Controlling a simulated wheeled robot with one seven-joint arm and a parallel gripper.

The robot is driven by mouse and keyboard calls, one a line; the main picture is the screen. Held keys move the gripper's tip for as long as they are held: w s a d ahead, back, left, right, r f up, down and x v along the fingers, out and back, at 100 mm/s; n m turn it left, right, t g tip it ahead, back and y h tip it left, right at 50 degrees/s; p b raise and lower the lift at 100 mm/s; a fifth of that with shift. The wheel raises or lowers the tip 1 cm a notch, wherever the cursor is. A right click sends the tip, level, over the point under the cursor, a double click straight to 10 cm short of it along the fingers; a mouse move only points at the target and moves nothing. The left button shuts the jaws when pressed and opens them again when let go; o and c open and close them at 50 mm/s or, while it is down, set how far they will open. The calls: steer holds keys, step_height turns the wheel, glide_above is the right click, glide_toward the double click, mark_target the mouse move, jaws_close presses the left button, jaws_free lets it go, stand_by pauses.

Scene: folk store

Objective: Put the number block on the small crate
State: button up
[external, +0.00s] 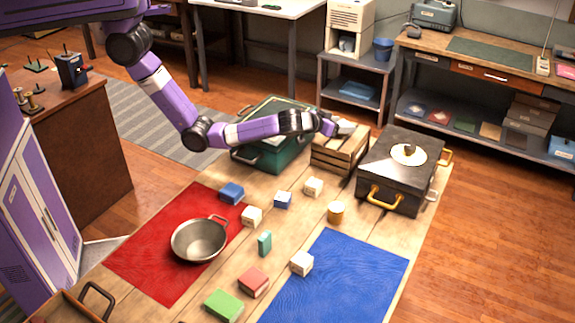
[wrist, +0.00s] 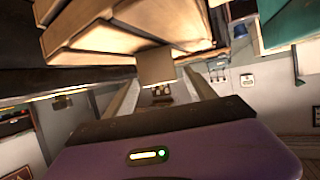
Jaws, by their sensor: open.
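The small slatted wooden crate (external: 338,158) stands at the far end of the table, between a green case and a black case. My gripper (external: 343,128) is at the crate's top. In the wrist view its two fingers (wrist: 160,92) are apart, with a beige block-like face (wrist: 155,65) between them, close to wooden slats (wrist: 110,35). Whether this is a number block resting on the crate, I cannot tell. Pale cubes with faint marks lie on the table: one by the pan (external: 252,216), one before the crate (external: 313,187), one on the blue mat (external: 302,263).
The green case (external: 262,155) is left of the crate, the black case (external: 395,190) right. A metal pan (external: 198,243) sits on the red mat (external: 150,265). Blue, green, red and yellow pieces are scattered about. The blue mat (external: 345,270) is mostly clear.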

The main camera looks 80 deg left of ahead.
steer(key=b+v, duration=0.1)
steer(key=v, duration=0.9)
steer(key=shift+s+d, duration=0.2)
steer(key=shift+s, duration=0.1)
